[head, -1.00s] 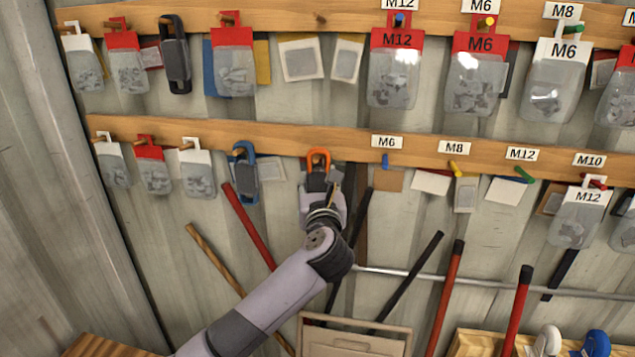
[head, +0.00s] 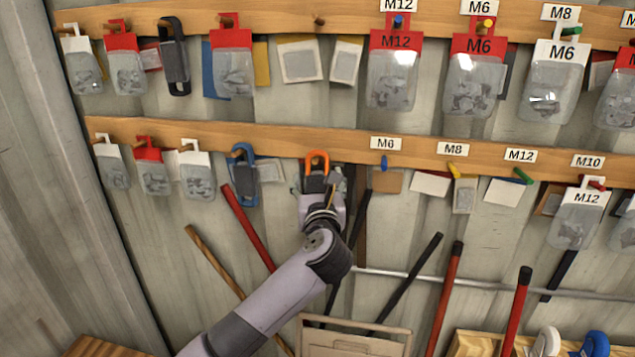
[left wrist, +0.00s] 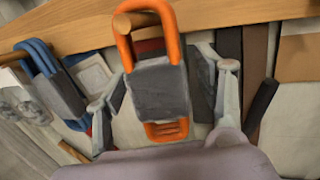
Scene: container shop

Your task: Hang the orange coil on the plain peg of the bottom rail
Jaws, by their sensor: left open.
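The orange coil (head: 317,157), with a dark grey wrap around its middle, hangs at the bottom rail (head: 215,136). In the left wrist view the orange coil (left wrist: 170,38) has its upper loop around a plain wooden peg (left wrist: 124,22), whose end shows inside the loop. Its lower orange end shows below the wrap. My left gripper (head: 319,188) is just below the rail at the coil; in the left wrist view its fingers (left wrist: 160,85) stand open on either side of the wrap, with gaps. My right gripper is not in view.
A blue coil (head: 244,172) hangs on the peg to the left, near my left gripper. Bagged packs (head: 197,178) hang farther left. Coloured pegs with labels, such as the blue peg (head: 384,162), are to the right. Long-handled tools (head: 249,225) lean below.

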